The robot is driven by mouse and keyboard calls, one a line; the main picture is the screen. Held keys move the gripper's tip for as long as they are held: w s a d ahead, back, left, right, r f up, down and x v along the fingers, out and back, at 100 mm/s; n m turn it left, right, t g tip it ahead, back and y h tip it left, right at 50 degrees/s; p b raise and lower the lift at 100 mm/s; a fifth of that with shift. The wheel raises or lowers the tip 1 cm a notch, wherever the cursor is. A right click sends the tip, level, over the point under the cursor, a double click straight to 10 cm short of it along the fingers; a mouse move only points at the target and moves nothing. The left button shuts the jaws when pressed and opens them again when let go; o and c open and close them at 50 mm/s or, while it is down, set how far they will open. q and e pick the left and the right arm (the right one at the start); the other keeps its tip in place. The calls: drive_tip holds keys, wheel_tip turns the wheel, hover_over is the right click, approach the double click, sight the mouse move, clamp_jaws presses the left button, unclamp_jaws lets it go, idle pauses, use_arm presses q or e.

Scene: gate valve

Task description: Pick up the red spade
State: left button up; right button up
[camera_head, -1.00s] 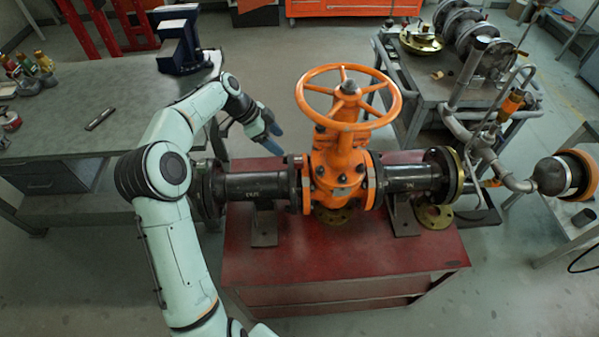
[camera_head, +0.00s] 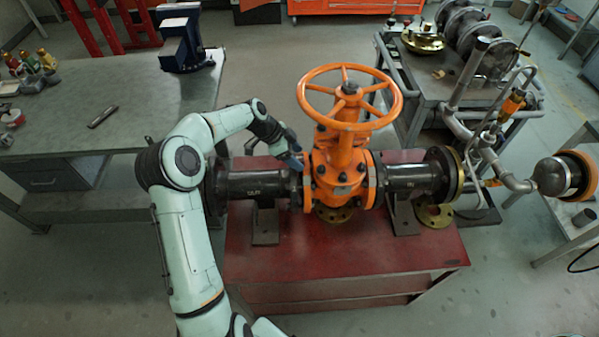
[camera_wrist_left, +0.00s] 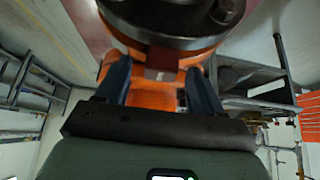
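The orange gate valve (camera_head: 338,178) stands between black flanged pipes on the red bench. My left gripper (camera_head: 296,163) is at the valve's left flange joint. In the left wrist view, a dark red tab (camera_wrist_left: 162,58), which looks like the red spade, sticks out below the round black flange (camera_wrist_left: 175,25). The gripper (camera_wrist_left: 160,75) is open, with one blue finger on each side of the tab and a visible gap to each. In the head view I cannot make out the spade behind the gripper. My right gripper is not in view.
The orange handwheel (camera_head: 348,95) is above and right of my gripper. The left black pipe (camera_head: 255,185) runs under my forearm. A grey workbench (camera_head: 70,130) with a blue vise (camera_head: 182,45) stands at the left. A trolley (camera_head: 425,75) stands behind at the right.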

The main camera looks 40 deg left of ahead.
use_arm(q)
clamp_jaws()
drive_tip(key=shift+w+r, duration=0.1)
drive_tip(key=shift+r, duration=0.05)
